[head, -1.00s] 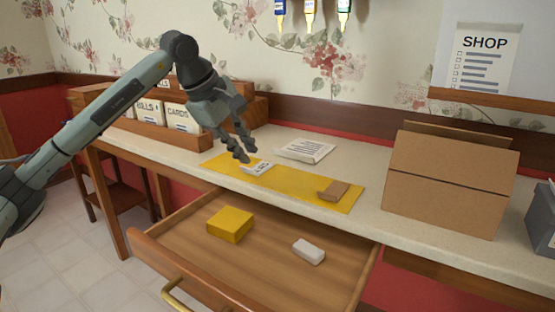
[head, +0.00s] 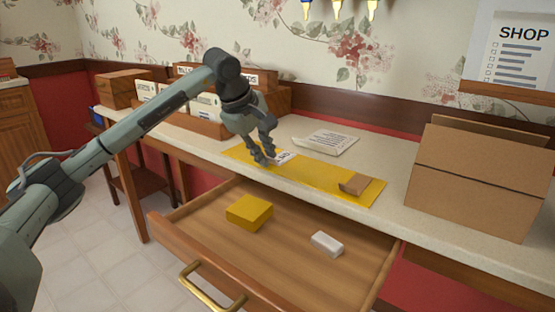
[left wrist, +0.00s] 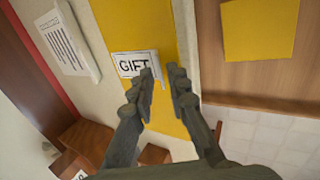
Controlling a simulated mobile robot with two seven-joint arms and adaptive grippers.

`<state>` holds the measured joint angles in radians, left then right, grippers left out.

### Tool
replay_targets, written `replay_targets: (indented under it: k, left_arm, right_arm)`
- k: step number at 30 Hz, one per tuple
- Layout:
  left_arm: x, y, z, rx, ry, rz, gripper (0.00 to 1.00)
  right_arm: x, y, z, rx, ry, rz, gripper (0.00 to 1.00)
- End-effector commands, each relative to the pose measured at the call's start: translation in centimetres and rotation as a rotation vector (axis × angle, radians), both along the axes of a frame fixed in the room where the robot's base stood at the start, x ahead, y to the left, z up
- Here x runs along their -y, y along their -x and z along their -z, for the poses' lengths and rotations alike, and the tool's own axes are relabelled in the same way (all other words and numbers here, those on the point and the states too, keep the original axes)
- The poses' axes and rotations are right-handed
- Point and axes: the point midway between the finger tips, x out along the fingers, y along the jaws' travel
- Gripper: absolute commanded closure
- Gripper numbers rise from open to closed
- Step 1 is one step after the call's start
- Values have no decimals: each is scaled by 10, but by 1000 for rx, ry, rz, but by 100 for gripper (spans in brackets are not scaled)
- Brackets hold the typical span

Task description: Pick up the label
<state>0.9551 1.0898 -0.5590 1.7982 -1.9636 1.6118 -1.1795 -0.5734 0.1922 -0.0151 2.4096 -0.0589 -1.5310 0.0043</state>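The label (head: 284,157) is a small white tag on the yellow mat (head: 315,170) on the counter. In the left wrist view the label (left wrist: 130,64) reads "GIFT", and its right end looks bent. My left gripper (head: 265,160) is low over the mat, at the label's left side in the head view. In the left wrist view the left gripper (left wrist: 164,75) has a gap between its fingers. One fingertip overlaps the label's right end; whether it touches cannot be told. No label is between the fingers. My right gripper is not in view.
An open drawer (head: 290,268) below the counter holds a yellow box (head: 249,211) and a white block (head: 326,243). A brown piece (head: 355,184) lies on the mat. A printed sheet (head: 325,140) lies behind it. A cardboard box (head: 478,190) stands right; a wooden card rack (head: 272,103) stands behind the gripper.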

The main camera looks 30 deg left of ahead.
Motion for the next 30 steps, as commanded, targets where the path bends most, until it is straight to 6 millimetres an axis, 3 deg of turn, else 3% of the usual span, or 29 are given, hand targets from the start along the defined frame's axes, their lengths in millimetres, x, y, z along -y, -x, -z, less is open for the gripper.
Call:
replay_targets:
  k: [5, 18, 23, 27, 30]
  left_arm:
    - [0, 0, 0, 0, 0, 0, 100]
    - [0, 0, -4, 1, 0, 0, 100]
    - [0, 0, -20, 4, 0, 0, 100]
    - [0, -1, -48, 6, 1, -1, 100]
    - [-15, 22, -55, 1, -4, -5, 100]
  right_arm:
    - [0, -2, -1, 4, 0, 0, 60]
    - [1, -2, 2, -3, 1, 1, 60]
    - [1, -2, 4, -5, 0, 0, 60]
    - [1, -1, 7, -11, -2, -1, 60]
    - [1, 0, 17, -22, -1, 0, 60]
